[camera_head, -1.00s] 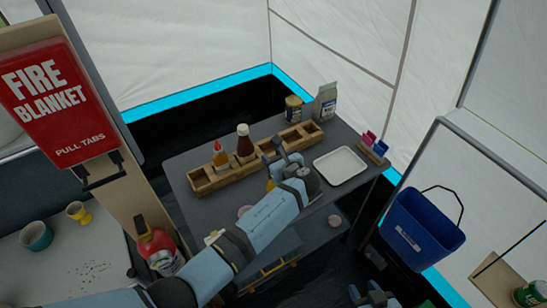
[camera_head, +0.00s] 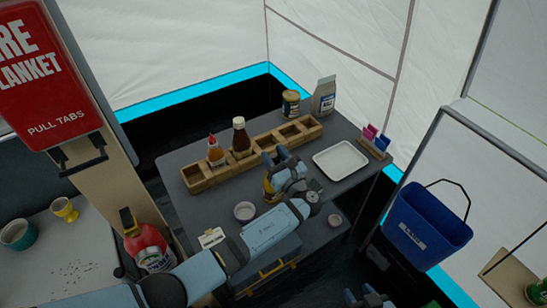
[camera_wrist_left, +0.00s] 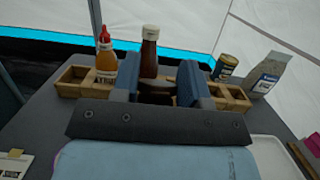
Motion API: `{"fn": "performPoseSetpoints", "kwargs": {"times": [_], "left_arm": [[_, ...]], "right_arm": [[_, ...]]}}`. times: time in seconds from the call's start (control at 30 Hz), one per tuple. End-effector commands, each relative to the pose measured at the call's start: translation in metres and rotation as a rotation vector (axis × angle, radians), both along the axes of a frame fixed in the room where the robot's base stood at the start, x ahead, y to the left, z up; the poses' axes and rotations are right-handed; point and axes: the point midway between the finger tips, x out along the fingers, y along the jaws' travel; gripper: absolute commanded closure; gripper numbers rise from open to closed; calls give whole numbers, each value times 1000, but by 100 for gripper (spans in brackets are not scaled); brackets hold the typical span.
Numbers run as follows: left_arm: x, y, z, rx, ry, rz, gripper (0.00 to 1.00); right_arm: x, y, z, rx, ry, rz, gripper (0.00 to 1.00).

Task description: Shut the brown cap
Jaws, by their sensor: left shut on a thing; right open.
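My left gripper (camera_head: 278,158) is over the table in the head view. Its fingers are closed around a dark brown piece (camera_wrist_left: 157,90), seen between them in the left wrist view. It looks like the brown cap, but its lower part is hidden and I cannot tell whether it is fully shut. In the head view a small bottle with a yellow label (camera_head: 268,186) shows just below the left fingers, partly hidden by the gripper. My right gripper (camera_head: 368,298) is open at the bottom edge of the head view, away from the table.
A wooden divided box (camera_head: 196,178) behind the gripper holds a red-capped bottle (camera_head: 215,150) and a white-capped brown bottle (camera_head: 240,138). A white tray (camera_head: 340,160) lies right, a round pot (camera_head: 245,212) left. A tin (camera_head: 291,103) and a paper bag (camera_head: 324,96) stand behind.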

Motion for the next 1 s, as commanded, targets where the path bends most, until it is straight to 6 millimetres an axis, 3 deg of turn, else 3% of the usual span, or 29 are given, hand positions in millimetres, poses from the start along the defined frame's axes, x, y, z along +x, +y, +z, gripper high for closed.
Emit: {"fn": "performPoseSetpoints", "kwargs": {"times": [0.47,0.5,0.6,1.0], "left_arm": [[0,0,0,11,-15,0,83],[0,0,0,10,-16,0,55],[0,0,0,11,-15,0,35],[1,1,-1,11,-15,0,35]], "right_arm": [[0,-5,-5,-7,0,-5,57],[0,-5,-5,-7,1,-5,57],[0,-5,-6,-7,1,-5,57],[0,-4,-5,-6,0,-3,57]]}}
